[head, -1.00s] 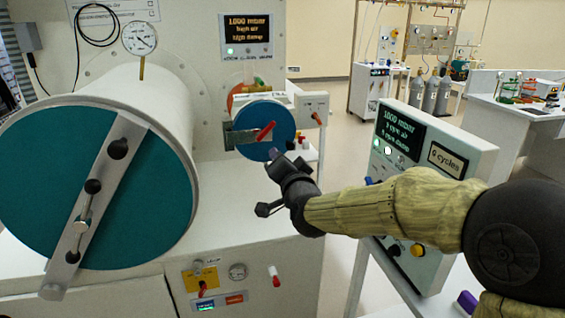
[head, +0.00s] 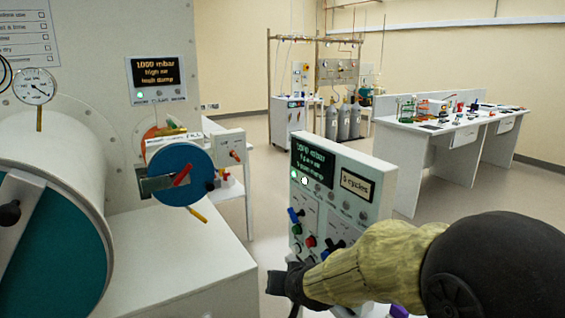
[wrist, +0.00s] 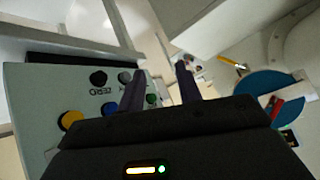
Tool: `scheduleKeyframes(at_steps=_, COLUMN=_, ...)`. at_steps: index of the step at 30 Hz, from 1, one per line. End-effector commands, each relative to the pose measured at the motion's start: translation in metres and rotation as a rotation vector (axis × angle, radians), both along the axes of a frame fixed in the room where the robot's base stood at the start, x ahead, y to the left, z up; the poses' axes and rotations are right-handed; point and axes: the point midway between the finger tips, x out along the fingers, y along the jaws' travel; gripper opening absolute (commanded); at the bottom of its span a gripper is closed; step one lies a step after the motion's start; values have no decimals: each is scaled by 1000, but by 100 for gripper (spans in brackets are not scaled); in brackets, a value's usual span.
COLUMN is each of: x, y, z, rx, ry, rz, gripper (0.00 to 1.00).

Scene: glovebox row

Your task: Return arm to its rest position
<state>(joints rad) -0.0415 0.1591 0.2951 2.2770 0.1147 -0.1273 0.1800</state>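My arm reaches in from the lower right of the head view, with its dark wrist end (head: 290,282) low in front of the control box (head: 340,190). The fingers are hard to make out there. In the wrist view my gripper (wrist: 160,82) has its two dark fingers apart, with nothing visible between them. It is clear of the small round blue door (head: 180,174), which shows at the right of the wrist view (wrist: 268,84). The control box fills the left of the wrist view (wrist: 35,90), close to the fingers.
A large cylindrical chamber (head: 60,150) with a teal door stands at the left, beside a white ledge (head: 180,255). Gas cylinders (head: 344,123) and a lab bench (head: 410,150) stand at the back. Open floor (head: 245,155) lies between.

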Motion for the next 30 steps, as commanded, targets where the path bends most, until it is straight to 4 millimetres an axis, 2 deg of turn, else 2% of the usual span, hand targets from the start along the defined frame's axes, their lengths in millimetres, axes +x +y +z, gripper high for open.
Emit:
scheduleKeyframes(at_steps=1, x=-15, y=-23, z=-12, rx=-51, ry=58, rz=-12, gripper=35)
scheduleKeyframes(at_steps=3, x=-39, y=-53, z=-30, rx=-115, ry=147, rz=-21, gripper=35)
scheduleKeyframes(at_steps=6, x=-71, y=-86, z=-47, rx=-179, ry=258, rz=-31, gripper=35)
scheduleKeyframes(at_steps=12, x=-130, y=-131, z=-70, rx=-253, ry=444, rz=-43, gripper=35)
scheduleKeyframes(at_steps=17, x=-175, y=-156, z=-81, rx=-282, ry=574, rz=-46, gripper=35)
scheduleKeyframes(at_steps=18, x=-171, y=-154, z=-67, rx=-281, ry=565, rz=-44, gripper=35)
scheduleKeyframes(at_steps=26, x=-169, y=-153, z=-27, rx=-281, ry=561, rz=-43, gripper=35)
scheduleKeyframes(at_steps=30, x=-169, y=-153, z=3, rx=-281, ry=560, rz=-44, gripper=35)
